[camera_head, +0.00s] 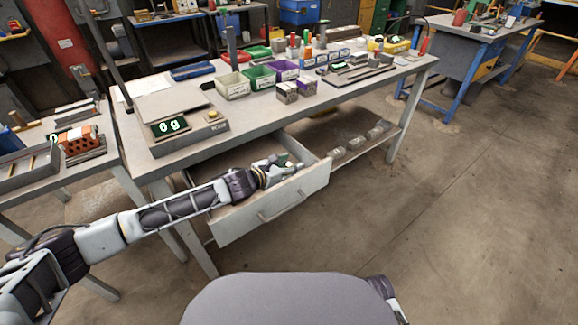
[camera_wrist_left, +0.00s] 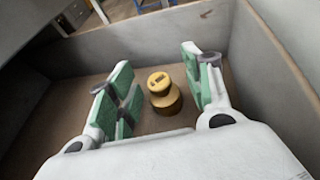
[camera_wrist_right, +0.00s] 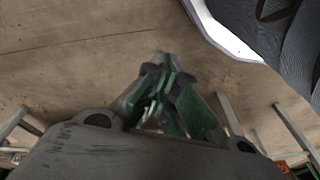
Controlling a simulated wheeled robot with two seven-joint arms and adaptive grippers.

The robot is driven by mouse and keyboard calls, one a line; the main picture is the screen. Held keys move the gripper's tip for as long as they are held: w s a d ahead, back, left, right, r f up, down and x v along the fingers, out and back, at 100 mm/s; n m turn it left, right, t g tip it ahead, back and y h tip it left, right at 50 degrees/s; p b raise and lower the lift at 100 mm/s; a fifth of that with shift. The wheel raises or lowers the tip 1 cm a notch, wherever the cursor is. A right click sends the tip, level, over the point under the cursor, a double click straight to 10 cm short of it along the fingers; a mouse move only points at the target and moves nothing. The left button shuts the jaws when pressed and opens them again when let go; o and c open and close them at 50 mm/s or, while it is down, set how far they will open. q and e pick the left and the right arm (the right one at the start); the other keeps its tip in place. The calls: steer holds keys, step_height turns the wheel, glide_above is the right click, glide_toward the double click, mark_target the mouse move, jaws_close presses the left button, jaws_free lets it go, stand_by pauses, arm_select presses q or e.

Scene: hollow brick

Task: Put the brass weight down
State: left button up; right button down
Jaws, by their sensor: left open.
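The brass weight (camera_wrist_left: 163,93) is a gold-coloured cylinder with a narrower knob on top. In the left wrist view it stands upright on the floor of the open drawer (camera_wrist_left: 75,110), between the spread green-padded fingers of my left gripper (camera_wrist_left: 160,90). The fingers look apart from it. In the head view my left gripper (camera_head: 285,168) reaches into the drawer (camera_head: 270,207), and the weight cannot be made out there. My right gripper (camera_wrist_right: 165,75) has its green fingers together, with nothing seen in them, above bare floor.
The scale (camera_head: 175,124) on the bench reads 0 g. Green and purple bins (camera_head: 259,77) and several tools stand further back on the bench. A lower shelf (camera_head: 365,142) holds several blocks. An orange hollow brick (camera_head: 78,140) lies on the left table. The floor at right is clear.

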mark_target(288, 166)
arm_select(q)
steer(key=shift+r, duration=0.15)
arm_select(e)
steer(key=shift+r, duration=0.1)
arm_select(q)
steer(key=shift+s+a, duration=0.1)
steer(key=shift+s+a+r, duration=0.2)
steer(key=shift+s+a, duration=0.15)
steer(key=shift+p+v, duration=0.75)
steer(key=shift+v, duration=2.25)
arm_select(e)
steer(key=shift+d+f, duration=0.2)
steer(key=shift+f, duration=0.45)
steer(key=shift+d+f, duration=0.15)
steer(key=shift+f, duration=0.45)
steer(key=shift+s+f, duration=0.1)
steer(key=shift+s, duration=0.05)
steer(key=shift+s, duration=0.15)
